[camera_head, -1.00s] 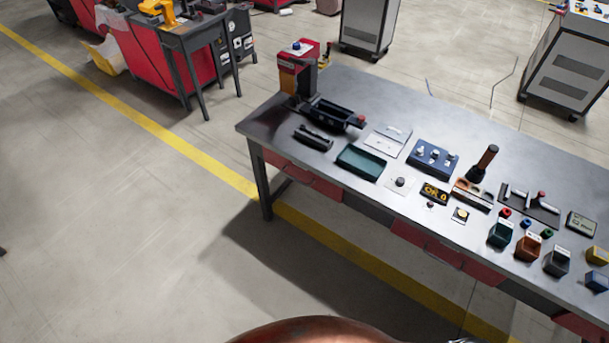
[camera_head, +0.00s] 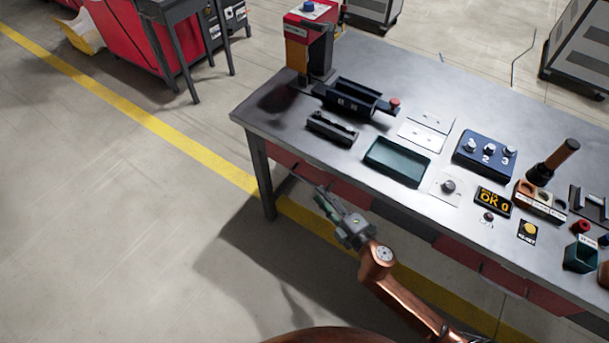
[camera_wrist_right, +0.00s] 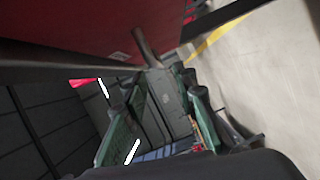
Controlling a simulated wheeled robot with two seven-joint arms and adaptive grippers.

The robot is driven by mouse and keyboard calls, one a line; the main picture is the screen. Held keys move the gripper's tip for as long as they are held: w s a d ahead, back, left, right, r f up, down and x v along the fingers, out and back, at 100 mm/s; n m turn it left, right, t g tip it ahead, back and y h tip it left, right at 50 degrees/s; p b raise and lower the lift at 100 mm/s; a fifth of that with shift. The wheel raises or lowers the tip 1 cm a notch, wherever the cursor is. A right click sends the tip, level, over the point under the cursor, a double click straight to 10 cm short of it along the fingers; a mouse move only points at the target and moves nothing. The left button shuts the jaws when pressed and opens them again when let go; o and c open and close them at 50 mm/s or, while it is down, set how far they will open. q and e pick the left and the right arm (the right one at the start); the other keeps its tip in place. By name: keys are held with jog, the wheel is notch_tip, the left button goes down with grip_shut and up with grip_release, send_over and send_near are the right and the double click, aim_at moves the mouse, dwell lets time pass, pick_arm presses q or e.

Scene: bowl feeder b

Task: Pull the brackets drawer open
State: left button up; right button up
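A red drawer front (camera_head: 290,163) sits under the left part of the bench and looks closed. Its label cannot be read, so I cannot tell whether it is the brackets drawer. My right gripper (camera_head: 322,194) is in front of this drawer, below the bench edge, and partly covers it. In the right wrist view, a red front (camera_wrist_right: 75,22) fills the top left, with a dark bar handle (camera_wrist_right: 145,46) on it. The fingers of my right gripper (camera_wrist_right: 160,83) stand apart, with the handle just beyond or between the tips; contact cannot be told. My left gripper is not in view.
The metal bench (camera_head: 400,75) carries a red press (camera_head: 308,42), a dark green tray (camera_head: 397,161), a blue knob panel (camera_head: 484,157) and other parts. Another red drawer front (camera_head: 505,279) is farther right.

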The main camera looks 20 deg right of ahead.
aim_at(309, 181)
jog(key=shift+r+b+x, duration=0.2)
jog(key=shift+b+x, duration=0.7)
jog(key=shift+x, duration=2.8)
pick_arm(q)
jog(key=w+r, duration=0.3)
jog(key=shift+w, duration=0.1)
pick_arm(e)
jog(key=shift+a, duration=0.1)
jog(key=shift+c, duration=0.3)
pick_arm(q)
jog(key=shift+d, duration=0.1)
pick_arm(e)
grip_shut()
